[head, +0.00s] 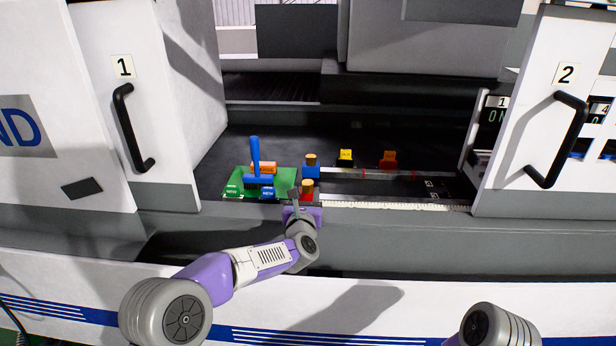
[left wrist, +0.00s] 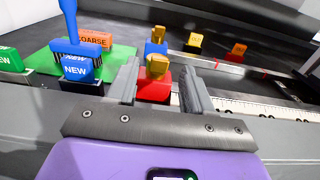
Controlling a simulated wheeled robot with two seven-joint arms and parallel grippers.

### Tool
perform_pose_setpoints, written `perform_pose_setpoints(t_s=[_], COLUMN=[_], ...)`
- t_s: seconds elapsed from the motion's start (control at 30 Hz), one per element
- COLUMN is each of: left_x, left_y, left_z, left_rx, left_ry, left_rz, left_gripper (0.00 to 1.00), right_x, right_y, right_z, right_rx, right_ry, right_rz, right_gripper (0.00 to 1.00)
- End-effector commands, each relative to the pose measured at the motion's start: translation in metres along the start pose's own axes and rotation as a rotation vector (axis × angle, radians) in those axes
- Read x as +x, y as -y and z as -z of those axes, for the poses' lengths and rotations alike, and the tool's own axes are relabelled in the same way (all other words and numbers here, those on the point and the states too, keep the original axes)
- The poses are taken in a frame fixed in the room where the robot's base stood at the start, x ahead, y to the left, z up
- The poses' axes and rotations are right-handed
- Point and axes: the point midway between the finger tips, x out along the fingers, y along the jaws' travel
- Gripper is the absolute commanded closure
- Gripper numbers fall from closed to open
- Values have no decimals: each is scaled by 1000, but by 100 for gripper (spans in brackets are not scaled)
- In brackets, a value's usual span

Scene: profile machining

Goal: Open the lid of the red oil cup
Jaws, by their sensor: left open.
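The red oil cup (head: 307,195) stands on the machine bed with a tan-gold lid (head: 307,184) on top. In the left wrist view the red cup (left wrist: 153,88) and its lid (left wrist: 158,66) show between my fingers, a little beyond them. The lid looks seated on the cup. My left gripper (left wrist: 160,85) is open and empty, its two grey fingers pointing at the cup. In the head view my left gripper (head: 302,205) is just in front of the cup and partly covers its lower part. My right gripper is not in view.
A blue cup (head: 310,171) with a similar lid stands just behind. A green mat (head: 284,177) on the left holds a blue brush (head: 257,165) and labelled blocks. Yellow (head: 345,157) and orange (head: 388,158) blocks stand farther back. A ruler strip (head: 395,206) runs right along the bed edge.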

Motion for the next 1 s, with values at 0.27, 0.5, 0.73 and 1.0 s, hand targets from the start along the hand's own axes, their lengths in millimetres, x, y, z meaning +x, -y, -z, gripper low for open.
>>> perform_pose_setpoints(t_s=[0.27,0.5,0.73,1.0], left_x=[35,59,68,68], left_y=[0,0,0,0], left_z=[1,0,1,1], left_rx=[1,0,1,1], left_ry=[0,-1,0,-1], left_rz=[-1,0,1,1], left_gripper=[49,49,49,49], right_x=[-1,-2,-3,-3], right_y=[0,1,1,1], right_z=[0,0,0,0], right_rx=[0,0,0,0], right_ry=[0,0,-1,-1], right_rz=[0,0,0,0], right_gripper=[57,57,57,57])
